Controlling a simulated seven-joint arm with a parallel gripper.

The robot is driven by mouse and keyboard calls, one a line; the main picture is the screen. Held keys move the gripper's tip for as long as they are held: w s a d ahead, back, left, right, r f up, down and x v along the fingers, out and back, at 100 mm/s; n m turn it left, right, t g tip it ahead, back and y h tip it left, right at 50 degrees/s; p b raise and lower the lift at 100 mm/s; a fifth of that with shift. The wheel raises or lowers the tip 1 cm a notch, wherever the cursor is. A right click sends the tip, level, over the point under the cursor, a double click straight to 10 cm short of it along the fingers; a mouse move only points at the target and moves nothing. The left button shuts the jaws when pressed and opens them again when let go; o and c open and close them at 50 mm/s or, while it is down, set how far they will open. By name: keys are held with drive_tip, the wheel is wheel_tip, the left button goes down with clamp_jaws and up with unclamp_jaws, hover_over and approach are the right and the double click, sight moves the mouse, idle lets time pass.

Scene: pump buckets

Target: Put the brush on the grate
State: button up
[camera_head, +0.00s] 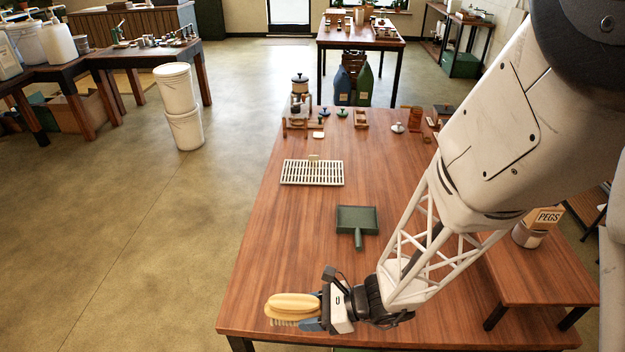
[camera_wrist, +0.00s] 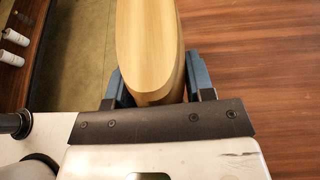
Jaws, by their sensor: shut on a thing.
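The brush (camera_head: 292,303) has a pale wooden back and bristles pointing down. My gripper (camera_head: 318,316) is shut on it near the front left corner of the table. In the wrist view the brush's wooden back (camera_wrist: 148,45) stands out between the two blue fingers of my gripper (camera_wrist: 158,85). The grate (camera_head: 312,172) is a pale slotted panel lying on the table, farther back than the brush. Its top looks mostly bare, with a small pale thing at its far edge. I cannot tell how high the brush is above the table.
A green dustpan (camera_head: 357,224) lies between my gripper and the grate. Small tools, a wooden stand (camera_head: 297,126) and blue and green jugs (camera_head: 363,86) are at the far end. The table's (camera_head: 262,250) left side is clear.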

drive_tip(key=w+t, duration=0.1)
drive_tip(key=w, duration=0.7)
drive_tip(key=w+m+t, duration=0.1)
drive_tip(key=w, duration=0.7)
drive_tip(key=w+m+t, duration=0.1)
drive_tip(key=w, duration=0.7)
drive_tip(key=shift+w+r, duration=0.2)
drive_tip(key=shift+r, duration=0.15)
drive_tip(key=w+d+m+t, duration=0.1)
drive_tip(key=w, duration=0.5)
drive_tip(key=w+m+t, duration=0.1)
drive_tip(key=w, duration=0.6)
drive_tip(key=w+d+m, duration=0.1)
drive_tip(key=w, duration=0.6)
drive_tip(key=shift+d+r+t+h, duration=0.35)
drive_tip(key=shift+r+t+h, duration=0.05)
drive_tip(key=shift+w, duration=0.1)
hover_over(320, 173)
drive_tip(key=s, duration=0.1)
drive_tip(key=shift+d+f, duration=0.15)
drive_tip(key=shift+f, duration=0.55)
drive_tip(key=shift+w, duration=0.15)
drive_tip(key=shift+w+f, duration=0.1)
drive_tip(key=shift+w, duration=0.15)
drive_tip(key=shift+f, duration=1.7)
drive_tip(key=shift+f, duration=0.15)
